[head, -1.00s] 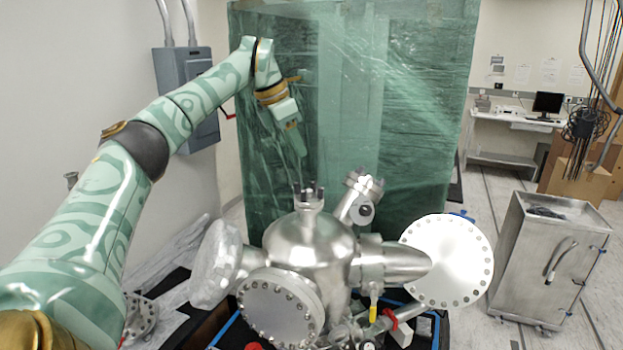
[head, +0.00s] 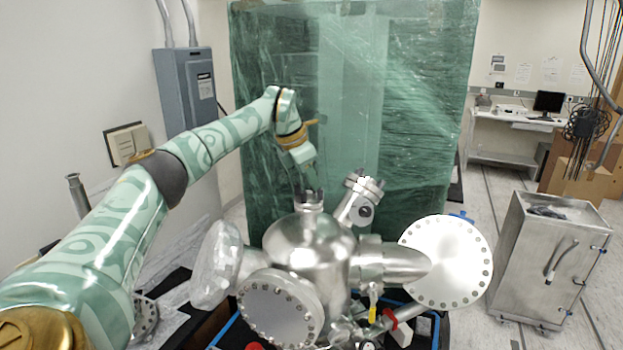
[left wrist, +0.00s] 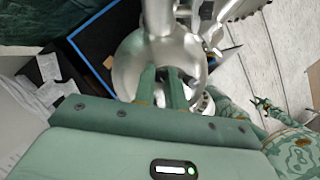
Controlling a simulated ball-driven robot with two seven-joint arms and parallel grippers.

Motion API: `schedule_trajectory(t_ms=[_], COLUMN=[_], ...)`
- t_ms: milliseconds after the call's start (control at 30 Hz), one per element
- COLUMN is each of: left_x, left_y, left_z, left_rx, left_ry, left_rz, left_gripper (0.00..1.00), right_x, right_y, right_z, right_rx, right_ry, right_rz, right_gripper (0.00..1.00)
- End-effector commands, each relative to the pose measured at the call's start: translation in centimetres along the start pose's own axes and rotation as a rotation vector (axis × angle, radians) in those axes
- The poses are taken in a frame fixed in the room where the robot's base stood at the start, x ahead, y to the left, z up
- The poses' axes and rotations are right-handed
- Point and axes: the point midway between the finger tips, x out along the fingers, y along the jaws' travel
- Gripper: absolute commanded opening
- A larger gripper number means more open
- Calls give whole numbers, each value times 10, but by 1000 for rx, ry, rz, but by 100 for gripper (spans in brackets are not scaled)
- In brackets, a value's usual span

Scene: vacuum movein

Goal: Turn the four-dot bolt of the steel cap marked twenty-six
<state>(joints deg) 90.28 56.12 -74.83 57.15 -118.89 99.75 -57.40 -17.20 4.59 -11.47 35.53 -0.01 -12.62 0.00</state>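The steel vacuum chamber (head: 310,245) stands in the middle of the head view. A small capped port (head: 308,203) with dark upright bolts sits on its top, and a second capped port (head: 362,192) leans to the right. I cannot read a twenty-six or make out four dots on any cap. My left gripper (head: 311,178) points down just above the top port; contact cannot be told. In the left wrist view its two fingers (left wrist: 160,72) are apart, with the chamber body (left wrist: 128,72) beyond them and nothing visibly held. What seems to be my right gripper (left wrist: 263,103) shows small at right.
A large bolted flange (head: 447,260) faces forward at right, and another (head: 280,307) sits at the front. A foil-wrapped port (head: 215,265) sticks out left. A green wrapped crate (head: 420,110) stands close behind. A steel cabinet (head: 548,260) stands right, with open floor between.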

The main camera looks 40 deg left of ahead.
Motion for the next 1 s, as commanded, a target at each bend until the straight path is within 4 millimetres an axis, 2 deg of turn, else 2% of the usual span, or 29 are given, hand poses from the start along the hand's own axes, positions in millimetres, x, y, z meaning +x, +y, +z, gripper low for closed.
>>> schedule_trajectory(t_ms=[467,1000], left_x=[0,0], left_y=[-1,-4], left_z=[0,1], left_rx=[-74,-500], left_ry=[0,-1], left_rz=[32,209], left_gripper=[0,0], right_x=[0,0], right_y=[2,-2], right_z=[1,0], right_rx=[-1,1], right_ry=[-1,1], right_rz=[2,-2], right_gripper=[36,36])
